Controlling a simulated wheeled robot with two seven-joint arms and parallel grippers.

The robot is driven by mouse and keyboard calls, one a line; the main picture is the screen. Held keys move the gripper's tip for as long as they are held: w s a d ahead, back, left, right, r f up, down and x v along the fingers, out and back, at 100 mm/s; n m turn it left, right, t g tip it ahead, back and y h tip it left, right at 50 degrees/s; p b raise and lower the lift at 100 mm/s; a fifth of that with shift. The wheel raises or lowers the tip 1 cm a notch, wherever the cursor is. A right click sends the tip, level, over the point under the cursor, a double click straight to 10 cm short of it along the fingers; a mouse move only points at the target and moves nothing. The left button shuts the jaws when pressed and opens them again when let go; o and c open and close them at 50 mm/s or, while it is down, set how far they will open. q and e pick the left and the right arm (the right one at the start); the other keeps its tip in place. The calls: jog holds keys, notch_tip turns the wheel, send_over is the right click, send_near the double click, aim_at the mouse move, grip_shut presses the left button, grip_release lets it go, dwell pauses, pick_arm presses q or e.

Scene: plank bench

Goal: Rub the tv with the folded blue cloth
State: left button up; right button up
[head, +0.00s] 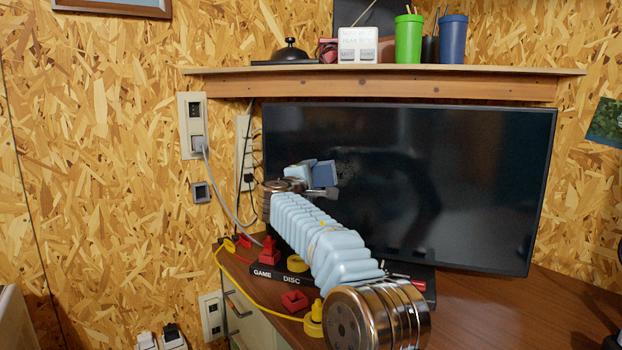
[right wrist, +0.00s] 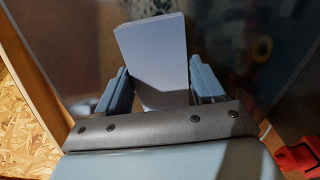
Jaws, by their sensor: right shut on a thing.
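The tv (head: 460,180) is a large black flat screen standing on the desk below a shelf. A faint speckled patch (head: 346,166) shows on its left part. My right gripper (head: 312,174) is in front of the screen's left part, with its arm crossing from the lower right. It is shut on the folded blue cloth (head: 324,171). In the right wrist view the cloth (right wrist: 154,55) is a pale flat block between the two fingers, its far end against or close to the dark screen. I cannot tell whether it touches. My left gripper is not in view.
The shelf (head: 370,88) above the tv holds a bell, a white box and green and blue cups. Red and yellow pieces (head: 294,300) and a black game-disc box (head: 266,272) lie on the desk under my arm. The desk's right part (head: 490,310) is clear.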

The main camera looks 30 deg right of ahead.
aim_at(327, 178)
jog(key=shift+w+d+p, duration=0.35)
jog(key=shift+w+d, duration=0.05)
jog(key=shift+d, duration=0.1)
jog(key=shift+s+d+f+b, duration=0.2)
jog(key=shift+s+d+b, duration=0.15)
jog(key=shift+b, duration=0.25)
jog(key=shift+s+d+b, duration=0.45)
jog(key=shift+s+b, duration=0.25)
jog(key=shift+s, duration=0.05)
jog(key=shift+s+d+r+b, duration=0.15)
jog(key=shift+s+d+b, duration=0.2)
jog(key=shift+s, duration=0.15)
jog(key=shift+s+d+b, duration=0.9)
jog(key=shift+s+d, duration=0.2)
jog(key=shift+s, duration=0.05)
jog(key=shift+s+d, duration=0.3)
jog(key=shift+s, duration=0.05)
jog(key=shift+s+d+b, duration=1.1)
jog(key=shift+s+d, duration=0.15)
jog(key=shift+s, duration=0.35)
